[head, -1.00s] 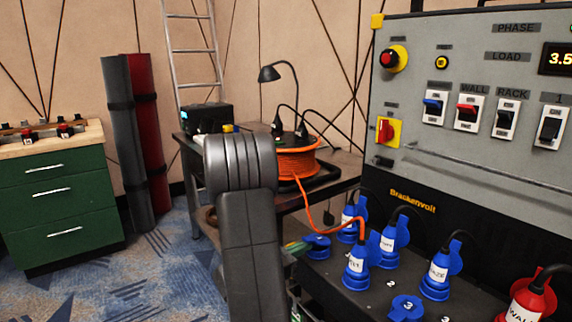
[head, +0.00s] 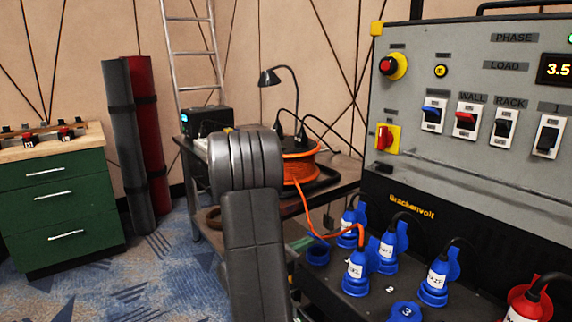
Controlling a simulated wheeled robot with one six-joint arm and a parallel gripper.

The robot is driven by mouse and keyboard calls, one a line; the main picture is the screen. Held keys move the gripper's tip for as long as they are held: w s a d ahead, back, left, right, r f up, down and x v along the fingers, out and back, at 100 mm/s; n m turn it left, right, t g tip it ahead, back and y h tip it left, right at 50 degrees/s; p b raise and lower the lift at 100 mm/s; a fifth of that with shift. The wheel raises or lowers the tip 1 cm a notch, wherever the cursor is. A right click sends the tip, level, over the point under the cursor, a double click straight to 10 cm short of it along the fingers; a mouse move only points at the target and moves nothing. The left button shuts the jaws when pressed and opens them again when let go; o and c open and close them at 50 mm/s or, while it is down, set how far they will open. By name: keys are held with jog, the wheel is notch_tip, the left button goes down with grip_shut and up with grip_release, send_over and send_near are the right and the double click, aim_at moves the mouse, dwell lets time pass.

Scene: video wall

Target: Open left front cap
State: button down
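A blue socket (head: 318,254) sits at the left edge of the black box top in the head view. It looks like a round cup with a darker inside, so its lid seems raised, but it is small and partly unclear. A second blue cap (head: 405,312), marked 3, lies nearer the front and looks shut. My dark arm link stands upright in the middle of the view, left of the sockets. My gripper is not in view; the arm does not show where its fingers are.
Blue plugs with white labels (head: 356,273) stand in neighbouring sockets, with cables rising from them. A red plug (head: 530,301) is at the lower right. An orange cable (head: 316,228) runs from the reel (head: 298,164) to a front plug. The switch panel (head: 478,160) rises behind.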

aim_at(310, 234)
jog(key=shift+r, duration=0.3)
jog(key=shift+w+d+r, duration=0.1)
jog(key=shift+d+r, duration=0.05)
jog(key=shift+w+d+r+p, duration=0.25)
jog(key=shift+d+r+p, duration=0.1)
jog(key=shift+r+p, duration=0.1)
jog(key=shift+w+d+r+p, duration=0.25)
jog(key=shift+d+r+p, duration=0.1)
jog(key=shift+r, duration=0.2)
jog(key=shift+w+d, duration=0.1)
jog(key=shift+w+d+r+p, duration=0.45)
jog(key=shift+w+d+r, duration=0.25)
jog(key=shift+d, duration=0.25)
jog(key=shift+a, duration=0.1)
jog(key=r+v, duration=0.1)
jog(key=v, duration=0.7)
dwell(0.5)
